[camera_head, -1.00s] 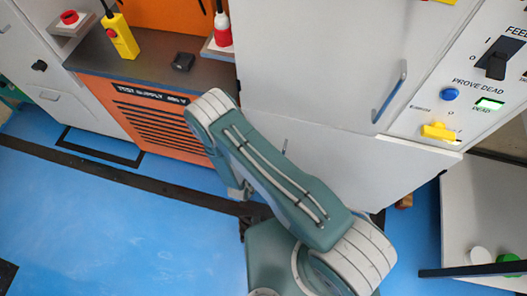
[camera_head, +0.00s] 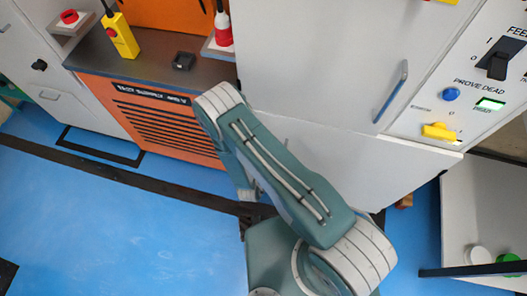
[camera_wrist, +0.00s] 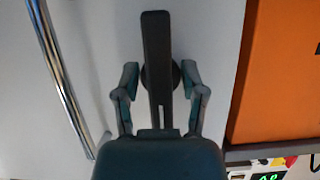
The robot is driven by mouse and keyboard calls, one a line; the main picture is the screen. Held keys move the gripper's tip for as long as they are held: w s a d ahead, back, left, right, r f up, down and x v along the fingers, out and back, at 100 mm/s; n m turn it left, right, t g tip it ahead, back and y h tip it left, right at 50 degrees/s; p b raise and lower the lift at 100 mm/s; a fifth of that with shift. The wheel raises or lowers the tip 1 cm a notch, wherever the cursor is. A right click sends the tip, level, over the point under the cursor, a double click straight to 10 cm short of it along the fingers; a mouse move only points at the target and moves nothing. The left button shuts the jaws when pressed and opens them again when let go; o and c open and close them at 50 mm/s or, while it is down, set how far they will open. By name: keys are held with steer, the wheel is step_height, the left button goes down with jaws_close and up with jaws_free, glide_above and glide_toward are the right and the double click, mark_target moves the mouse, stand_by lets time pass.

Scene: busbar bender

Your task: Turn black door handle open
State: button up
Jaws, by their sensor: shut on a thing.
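The black door handle (camera_wrist: 156,38) is a long flat lever on a round black base, mounted on a pale grey door (camera_wrist: 215,40). In the wrist view it stands nearly upright, leaning very slightly. My gripper (camera_wrist: 160,72) has one finger on each side of the handle, around its round base, and is shut on it. The handle's lower end runs down toward my gripper's palm. In the head view my arm reaches toward the cabinets, and my gripper and this handle cannot be made out there.
A chrome bar (camera_wrist: 62,80) runs beside the handle on the left. An orange panel (camera_wrist: 275,75) is on the right. In the head view, a control panel (camera_head: 470,72) stands at right and an orange cabinet (camera_head: 165,122) at left. Blue floor (camera_head: 110,230) is open at lower left.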

steer(key=shift+w+a+r, duration=0.15)
steer(key=o, duration=0.8)
steer(key=v, duration=1.2)
